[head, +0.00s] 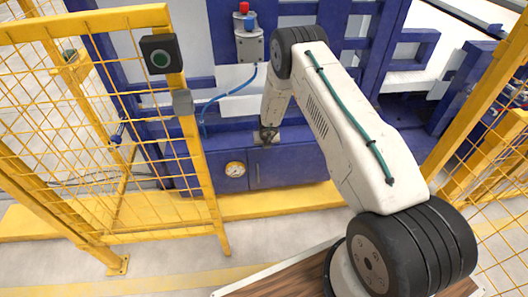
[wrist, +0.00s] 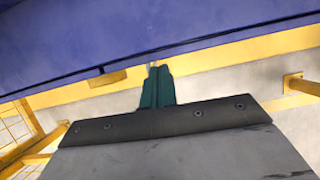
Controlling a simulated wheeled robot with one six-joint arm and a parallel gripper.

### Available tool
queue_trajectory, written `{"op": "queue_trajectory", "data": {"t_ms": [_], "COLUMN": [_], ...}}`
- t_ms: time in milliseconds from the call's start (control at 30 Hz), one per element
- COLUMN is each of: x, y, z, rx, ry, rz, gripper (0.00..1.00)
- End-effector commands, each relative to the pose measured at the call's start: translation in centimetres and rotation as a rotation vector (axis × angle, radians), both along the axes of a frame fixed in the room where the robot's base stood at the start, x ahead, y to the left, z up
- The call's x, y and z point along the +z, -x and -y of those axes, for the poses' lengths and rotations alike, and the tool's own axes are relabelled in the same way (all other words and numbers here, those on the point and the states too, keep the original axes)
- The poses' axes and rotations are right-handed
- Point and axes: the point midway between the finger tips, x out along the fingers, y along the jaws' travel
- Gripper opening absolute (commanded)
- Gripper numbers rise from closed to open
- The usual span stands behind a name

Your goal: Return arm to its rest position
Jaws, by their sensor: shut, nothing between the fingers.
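My white arm (head: 345,130) reaches from the lower right up toward the blue machine, bends at a black joint and hangs down in front of it. My gripper (head: 268,133) is at its lower end, small and dark, close to the machine's blue ledge. I cannot tell whether it touches anything there. In the wrist view my gripper (wrist: 155,72) shows as two teal fingers pressed together, with nothing held between them. No pipe is visible in either view.
The blue machine (head: 290,170) carries a round gauge (head: 236,170) and a cylinder unit with red and blue buttons (head: 249,35). Yellow mesh fences (head: 85,130) stand left and right of my arm. A brown wooden surface (head: 280,285) lies at the bottom.

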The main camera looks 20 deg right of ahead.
Motion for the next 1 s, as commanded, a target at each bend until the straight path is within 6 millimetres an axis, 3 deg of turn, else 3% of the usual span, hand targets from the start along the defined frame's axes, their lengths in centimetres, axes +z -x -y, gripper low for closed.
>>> {"op": "queue_trajectory", "data": {"t_ms": [100, 300, 667, 767, 867, 1000], "x": [2.0, 4.2, 4.6, 4.4, 4.1, 8.7], "y": [1.0, 2.0, 2.3, 2.5, 4.4, 6.0], "z": [-0.3, -0.5, -1.1, -2.5, -4.9, -8.3], "rx": [0.001, 0.001, 0.074, 0.257, 0.544, 0.955], "ry": [-0.002, -0.001, 0.004, 0.003, -0.007, -0.003], "rz": [-0.007, -0.013, -0.018, -0.018, -0.029, 0.018], "gripper": [0.0, 0.0, 0.0, 0.0, 0.0, 0.0]}}
